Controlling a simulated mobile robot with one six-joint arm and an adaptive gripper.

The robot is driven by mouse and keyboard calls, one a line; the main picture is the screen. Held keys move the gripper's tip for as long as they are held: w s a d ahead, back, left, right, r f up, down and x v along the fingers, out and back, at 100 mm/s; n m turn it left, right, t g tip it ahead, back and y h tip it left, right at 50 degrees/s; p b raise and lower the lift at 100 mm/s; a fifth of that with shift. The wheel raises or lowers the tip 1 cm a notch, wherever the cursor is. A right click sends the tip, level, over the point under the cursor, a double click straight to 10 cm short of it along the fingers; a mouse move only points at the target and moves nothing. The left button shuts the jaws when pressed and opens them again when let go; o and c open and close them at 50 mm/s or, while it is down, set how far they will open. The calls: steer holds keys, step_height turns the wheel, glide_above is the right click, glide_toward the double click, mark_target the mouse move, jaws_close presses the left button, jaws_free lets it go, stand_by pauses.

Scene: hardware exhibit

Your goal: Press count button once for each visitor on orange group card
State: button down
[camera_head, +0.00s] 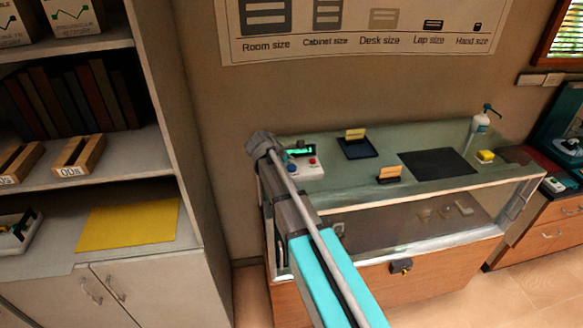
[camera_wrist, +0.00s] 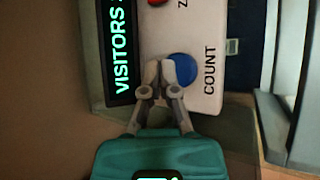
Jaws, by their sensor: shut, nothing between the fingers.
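The white counter box (camera_head: 305,168) stands at the left end of the glass-topped case. In the wrist view its blue button (camera_wrist: 183,69) lies beside the word COUNT, and its dark display (camera_wrist: 119,50) shows VISITORS in green; the number is cut off. A red button (camera_wrist: 156,2) is at the top edge. My gripper (camera_wrist: 159,78) is shut and empty, its tips overlapping the left edge of the blue button; I cannot tell whether they touch it. An orange card (camera_head: 390,172) stands in a dark holder near the front edge. Its writing is too small to read.
A paler orange-yellow card (camera_head: 355,134) stands on a dark tray (camera_head: 358,150) behind. A black mat (camera_head: 437,164), a yellow block (camera_head: 486,156) and a pump bottle (camera_head: 481,124) are to the right. A shelf unit (camera_head: 160,90) stands at left.

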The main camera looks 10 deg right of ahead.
mark_target(290, 167)
steer(key=shift+f+b, duration=0.85)
stand_by(1.5)
steer(key=shift+r, duration=0.1)
steer(key=shift+r+p, duration=0.8)
steer(key=shift+p, duration=0.1)
step_height(290, 167, up, 5)
steer(key=p, duration=0.5)
stand_by(0.4)
steer(key=shift+s+f, duration=0.1)
stand_by(1.8)
